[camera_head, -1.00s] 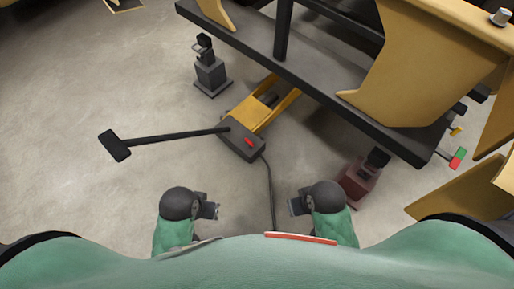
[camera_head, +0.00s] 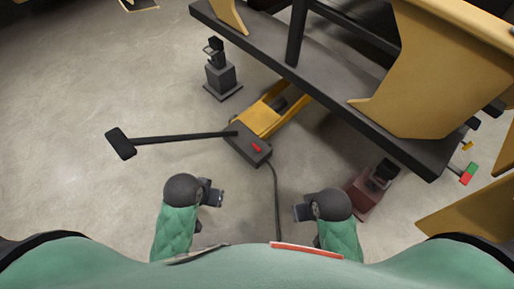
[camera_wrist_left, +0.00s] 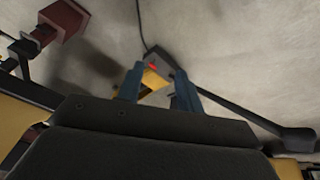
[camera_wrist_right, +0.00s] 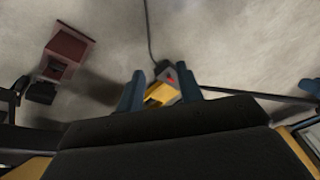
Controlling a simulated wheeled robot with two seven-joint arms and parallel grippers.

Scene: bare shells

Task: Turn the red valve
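The red valve (camera_head: 257,148) is a small red handle on top of a dark grey box at the near end of a yellow floor jack (camera_head: 262,118). It also shows between the fingers in the left wrist view (camera_wrist_left: 153,67) and in the right wrist view (camera_wrist_right: 170,79), well beyond the fingertips. My left gripper (camera_head: 221,197) is below and left of the valve in the head view, with its fingers apart and nothing between them. My right gripper (camera_head: 297,212) is below and right of it, also open and empty. Neither touches the jack.
A black long-handled bar (camera_head: 180,138) runs left from the jack's box. A black cable (camera_head: 276,200) runs from the box toward me. A grey stand (camera_head: 221,79) and a dark red stand (camera_head: 368,190) are on the floor. A heavy black frame (camera_head: 330,109) overhangs the jack.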

